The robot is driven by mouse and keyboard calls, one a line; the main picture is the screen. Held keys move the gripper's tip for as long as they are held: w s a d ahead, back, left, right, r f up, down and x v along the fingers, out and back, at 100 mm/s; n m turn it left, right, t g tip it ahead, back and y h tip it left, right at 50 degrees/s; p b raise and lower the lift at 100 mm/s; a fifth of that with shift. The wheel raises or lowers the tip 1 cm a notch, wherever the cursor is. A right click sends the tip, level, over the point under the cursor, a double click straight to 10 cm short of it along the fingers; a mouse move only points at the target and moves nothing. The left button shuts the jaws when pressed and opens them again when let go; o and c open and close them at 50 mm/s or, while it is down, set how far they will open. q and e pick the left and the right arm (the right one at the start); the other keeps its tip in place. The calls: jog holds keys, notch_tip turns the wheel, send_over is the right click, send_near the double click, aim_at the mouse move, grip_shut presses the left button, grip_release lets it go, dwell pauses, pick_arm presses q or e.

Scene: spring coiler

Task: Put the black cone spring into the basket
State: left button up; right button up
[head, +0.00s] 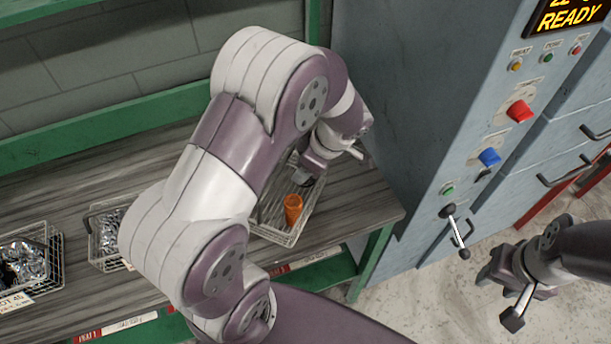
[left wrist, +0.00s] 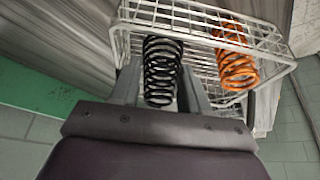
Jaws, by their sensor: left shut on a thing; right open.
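The black cone spring (left wrist: 161,72) shows in the left wrist view, held between the fingers of my left gripper (left wrist: 160,90). My left gripper is shut on it, over the near part of the white wire basket (left wrist: 270,66). In the head view the basket (head: 272,236) stands on the bench near its right end, partly behind my left arm. My left gripper (head: 304,180) is at the basket's far side there, and the black spring is hard to make out. My right gripper (head: 500,293) is open and empty, away from the bench.
More wire baskets with shiny parts (head: 22,262) stand on the bench (head: 90,190) at left. A grey machine cabinet (head: 410,110) with buttons and a lever (head: 455,228) rises right of the bench. Green frame posts (head: 372,262) edge the bench.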

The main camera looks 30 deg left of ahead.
pick_arm(q)
notch_tip(320, 180, down, 4)
jog(key=shift+r, duration=0.1)
jog(key=shift+f+b, duration=0.4)
jog(key=shift+b, duration=0.1)
jog(key=o, duration=1.1)
jog(key=shift+r, duration=0.15)
